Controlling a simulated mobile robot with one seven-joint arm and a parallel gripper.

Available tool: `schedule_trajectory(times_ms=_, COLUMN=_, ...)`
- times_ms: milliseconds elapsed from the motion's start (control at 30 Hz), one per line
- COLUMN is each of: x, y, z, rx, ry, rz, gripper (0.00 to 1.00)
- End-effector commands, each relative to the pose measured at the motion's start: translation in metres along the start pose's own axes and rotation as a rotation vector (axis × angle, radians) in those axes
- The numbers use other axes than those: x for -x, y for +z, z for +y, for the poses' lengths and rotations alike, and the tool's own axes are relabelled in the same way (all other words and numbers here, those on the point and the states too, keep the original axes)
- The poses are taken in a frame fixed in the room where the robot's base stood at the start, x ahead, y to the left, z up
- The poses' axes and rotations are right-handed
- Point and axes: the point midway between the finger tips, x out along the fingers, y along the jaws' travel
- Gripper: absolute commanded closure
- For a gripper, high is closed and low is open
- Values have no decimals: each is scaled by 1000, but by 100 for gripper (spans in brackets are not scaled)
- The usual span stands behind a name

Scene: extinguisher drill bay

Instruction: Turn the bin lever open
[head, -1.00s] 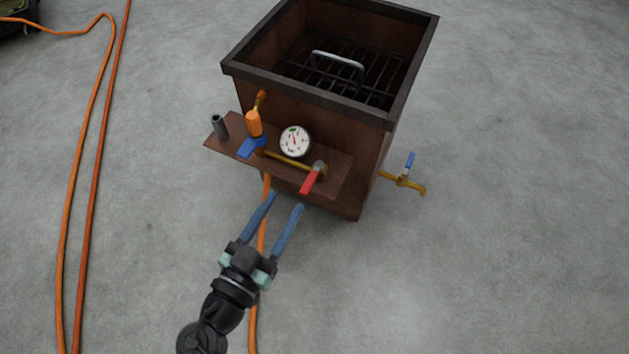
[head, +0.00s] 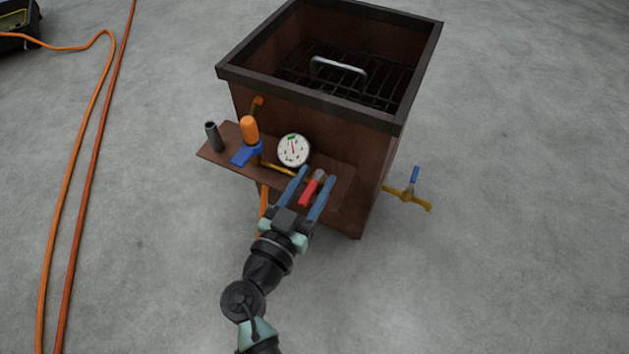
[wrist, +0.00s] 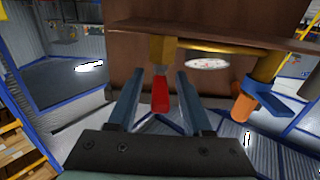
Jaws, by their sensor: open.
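A red lever (head: 309,191) sits on a brass valve at the right end of the brown shelf on the bin's front. It also shows in the wrist view (wrist: 160,97), hanging from a brass block. My gripper (head: 317,175) is open, with one blue finger on each side of the red lever. In the wrist view my gripper (wrist: 159,73) shows a gap between each finger and the lever. The brown metal bin (head: 300,115) has a dark rim and a grate inside.
The shelf (head: 211,154) also carries a dial gauge (head: 293,150), a blue lever (head: 241,156), an orange cylinder (head: 250,129) and a dark tube (head: 213,137). Orange hoses (head: 87,180) lie left; the right floor is clear.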

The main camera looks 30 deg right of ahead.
Motion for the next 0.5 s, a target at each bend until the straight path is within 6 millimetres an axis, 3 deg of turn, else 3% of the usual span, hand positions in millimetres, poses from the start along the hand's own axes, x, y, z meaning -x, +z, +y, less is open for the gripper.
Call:
schedule_trajectory(times_ms=367, x=-7, y=0, z=0, rx=1, ry=0, rz=0, gripper=50)
schedule_trajectory(times_ms=500, x=-7, y=0, z=0, rx=1, ry=0, rz=0, gripper=73)
